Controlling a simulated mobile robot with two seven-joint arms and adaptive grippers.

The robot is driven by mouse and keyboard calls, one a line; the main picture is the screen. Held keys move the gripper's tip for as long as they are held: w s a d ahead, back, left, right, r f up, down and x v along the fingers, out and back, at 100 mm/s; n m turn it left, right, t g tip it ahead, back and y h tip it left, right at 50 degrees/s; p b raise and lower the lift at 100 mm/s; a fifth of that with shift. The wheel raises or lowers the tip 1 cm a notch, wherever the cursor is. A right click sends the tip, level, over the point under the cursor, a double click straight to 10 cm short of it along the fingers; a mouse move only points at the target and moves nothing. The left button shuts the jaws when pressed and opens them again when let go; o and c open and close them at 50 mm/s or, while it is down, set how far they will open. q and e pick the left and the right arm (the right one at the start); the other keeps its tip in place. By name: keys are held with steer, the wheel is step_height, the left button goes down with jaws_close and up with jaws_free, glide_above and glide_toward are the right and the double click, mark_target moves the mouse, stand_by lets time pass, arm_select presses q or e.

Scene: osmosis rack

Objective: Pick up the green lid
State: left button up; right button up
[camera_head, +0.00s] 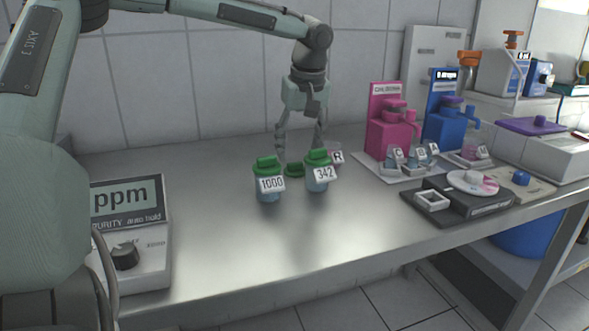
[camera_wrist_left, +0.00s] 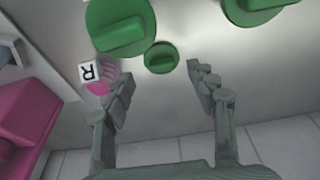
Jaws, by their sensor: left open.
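A small green lid (camera_head: 294,170) lies on the steel table behind and between two green-capped jars, "1000" (camera_head: 268,185) and "342" (camera_head: 317,184). In the left wrist view the green lid (camera_wrist_left: 162,57) lies just past the fingertips, roughly centred between them. My left gripper (camera_head: 300,150) points down from above, open and empty, with its fingers on either side of the lid's position in that view. It also shows in the left wrist view (camera_wrist_left: 160,78). The two larger green caps (camera_wrist_left: 122,27) (camera_wrist_left: 250,8) lie beyond the lid there. My right gripper is out of view.
A jar labelled R (camera_head: 336,157) stands close to one finger of my left gripper. A ppm meter (camera_head: 135,260) is at the left. Pink (camera_head: 388,138) and blue (camera_head: 440,128) dispensers stand at the right behind a dark scale (camera_head: 455,208). The front middle of the table is clear.

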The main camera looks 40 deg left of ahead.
mark_target(295, 163)
arm_select(q)
steer(key=x, duration=0.4)
steer(key=shift+a+r, duration=0.1)
steer(key=shift+a, duration=0.1)
steer(key=c, duration=0.9)
